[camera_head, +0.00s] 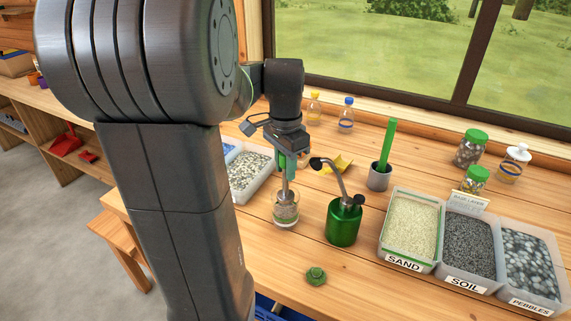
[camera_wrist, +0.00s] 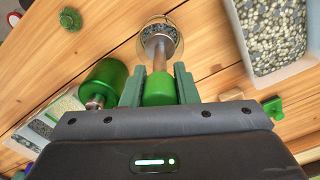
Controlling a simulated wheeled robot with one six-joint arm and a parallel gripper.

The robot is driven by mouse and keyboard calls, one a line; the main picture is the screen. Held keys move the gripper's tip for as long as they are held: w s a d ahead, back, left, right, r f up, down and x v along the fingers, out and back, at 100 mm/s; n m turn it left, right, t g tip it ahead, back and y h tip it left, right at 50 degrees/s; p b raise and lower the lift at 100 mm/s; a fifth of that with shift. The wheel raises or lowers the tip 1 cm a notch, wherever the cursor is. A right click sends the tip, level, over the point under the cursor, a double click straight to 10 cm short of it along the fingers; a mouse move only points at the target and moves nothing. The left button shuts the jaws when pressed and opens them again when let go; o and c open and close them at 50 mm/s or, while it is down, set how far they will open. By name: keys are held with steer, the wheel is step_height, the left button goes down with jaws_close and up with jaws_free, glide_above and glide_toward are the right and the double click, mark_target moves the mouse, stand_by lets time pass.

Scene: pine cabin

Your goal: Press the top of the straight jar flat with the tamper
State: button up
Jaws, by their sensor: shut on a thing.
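The straight jar (camera_head: 286,216) is a clear glass with layered fill, standing upright on the bench beneath my gripper. My gripper (camera_head: 291,160) is shut on the tamper (camera_head: 285,186), which points down into the jar's mouth. In the wrist view the tamper (camera_wrist: 158,50) has a green handle between my gripper's fingers (camera_wrist: 158,88) and a shaft running to the jar (camera_wrist: 160,24). Dark grainy fill shows inside the jar around the tamper's end. Whether the tamper's foot touches the fill cannot be told.
A green watering can (camera_head: 344,222) stands just right of the jar. Bins of sand (camera_head: 383,256), soil and pebbles stand at the right. A gravel tray (camera_head: 262,187) is close at the left. A grey cup (camera_head: 379,180) stands behind.

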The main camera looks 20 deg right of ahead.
steer(key=shift+f, duration=0.15)
steer(key=shift+f+b, duration=0.55)
steer(key=shift+f, duration=0.25)
steer(key=shift+f, duration=0.15)
steer(key=shift+f+b, duration=0.55)
steer(key=shift+f, duration=0.3)
steer(key=shift+f, duration=0.1)
steer(key=shift+f, duration=0.1)
stand_by(0.3)
steer(key=shift+s+f, duration=0.1)
steer(key=shift+f, duration=0.05)
stand_by(0.7)
